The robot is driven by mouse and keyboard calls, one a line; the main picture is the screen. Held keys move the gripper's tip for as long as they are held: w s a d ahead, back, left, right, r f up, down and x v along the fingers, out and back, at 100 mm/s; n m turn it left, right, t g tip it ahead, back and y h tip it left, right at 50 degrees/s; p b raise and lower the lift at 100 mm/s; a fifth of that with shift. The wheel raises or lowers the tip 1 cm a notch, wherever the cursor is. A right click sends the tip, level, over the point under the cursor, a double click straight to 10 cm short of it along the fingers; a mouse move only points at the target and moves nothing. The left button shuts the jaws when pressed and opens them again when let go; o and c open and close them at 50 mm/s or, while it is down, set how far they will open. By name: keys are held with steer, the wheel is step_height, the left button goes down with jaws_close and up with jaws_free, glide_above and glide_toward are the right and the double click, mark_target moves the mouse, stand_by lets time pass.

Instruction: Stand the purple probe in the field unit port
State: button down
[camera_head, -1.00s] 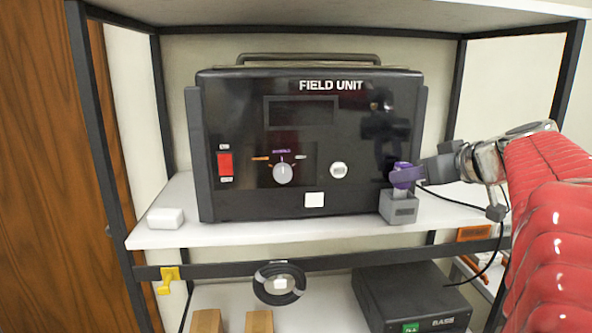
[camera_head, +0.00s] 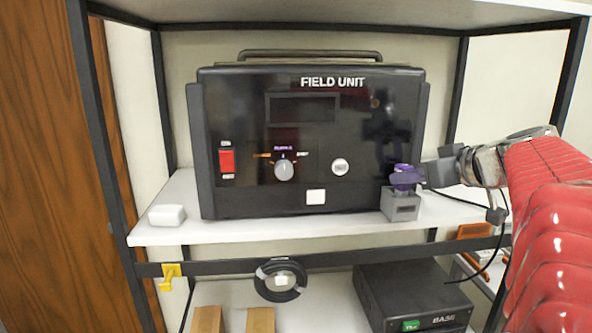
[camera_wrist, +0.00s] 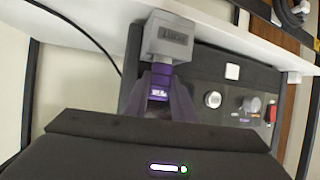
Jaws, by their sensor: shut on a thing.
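The purple probe (camera_head: 404,178) is upright at the top of the grey port block (camera_head: 403,208), at the front right of the black field unit (camera_head: 250,120). Its purple body meets the top of the block, and its lower end is hidden, seemingly inside it. My gripper (camera_head: 414,177) is shut on the probe from the right. In the wrist view the probe (camera_wrist: 159,88) is between the dark fingers of my gripper (camera_wrist: 159,98), lined up with the grey port block (camera_wrist: 168,38). How deep it sits I cannot tell.
The field unit stands on a white shelf (camera_head: 300,228). A white block (camera_head: 166,215) lies at the shelf's left. A thin black cable (camera_head: 460,201) runs behind my gripper. Below are a coiled black cable (camera_head: 262,292) and a black base box (camera_head: 400,300).

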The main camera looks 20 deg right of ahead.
steer(key=c, duration=1.8)
jaws_free()
steer(key=shift+o, duration=0.2)
steer(key=shift+s, duration=0.1)
steer(key=v, duration=1.1)
